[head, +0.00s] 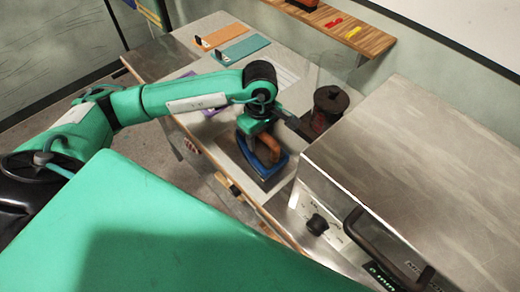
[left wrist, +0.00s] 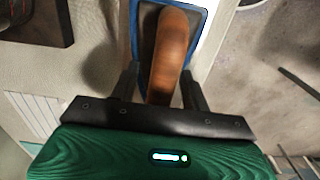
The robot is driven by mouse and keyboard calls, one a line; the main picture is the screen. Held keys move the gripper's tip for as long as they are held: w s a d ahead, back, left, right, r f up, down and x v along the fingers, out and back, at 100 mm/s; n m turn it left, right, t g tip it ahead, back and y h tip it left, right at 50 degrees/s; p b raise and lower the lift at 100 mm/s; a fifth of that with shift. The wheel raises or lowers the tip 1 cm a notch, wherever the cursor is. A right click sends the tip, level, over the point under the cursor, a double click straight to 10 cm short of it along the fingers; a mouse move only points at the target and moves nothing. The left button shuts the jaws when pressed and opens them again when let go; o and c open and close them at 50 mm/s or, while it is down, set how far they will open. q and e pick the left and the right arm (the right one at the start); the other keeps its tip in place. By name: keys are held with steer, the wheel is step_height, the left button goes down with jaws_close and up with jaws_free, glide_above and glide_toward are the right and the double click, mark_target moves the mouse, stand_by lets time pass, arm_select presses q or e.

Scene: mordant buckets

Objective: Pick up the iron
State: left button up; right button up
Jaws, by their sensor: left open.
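The iron has a blue body (head: 262,174) and a brown wooden handle (head: 267,148). It rests on a pale board near the front edge of the counter in the head view. My left gripper (head: 256,131) is right at the handle, partly hidden by my own arm. In the left wrist view the handle (left wrist: 173,40) runs between the two dark fingers of the open left gripper (left wrist: 162,78), one on each side. Part of the iron's blue rim shows at the top of that view. I cannot tell whether a finger touches the handle. My right gripper is not in view.
A dark round container (head: 329,106) stands just right of the gripper. A large metal-topped appliance (head: 425,140) with a knob and black handle fills the right. Orange (head: 223,36) and teal (head: 243,48) mats lie at the back. A wooden shelf (head: 350,25) hangs on the wall.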

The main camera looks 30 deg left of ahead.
arm_select(q)
steer(key=shift+c, duration=0.5)
jaws_close()
stand_by(1.1)
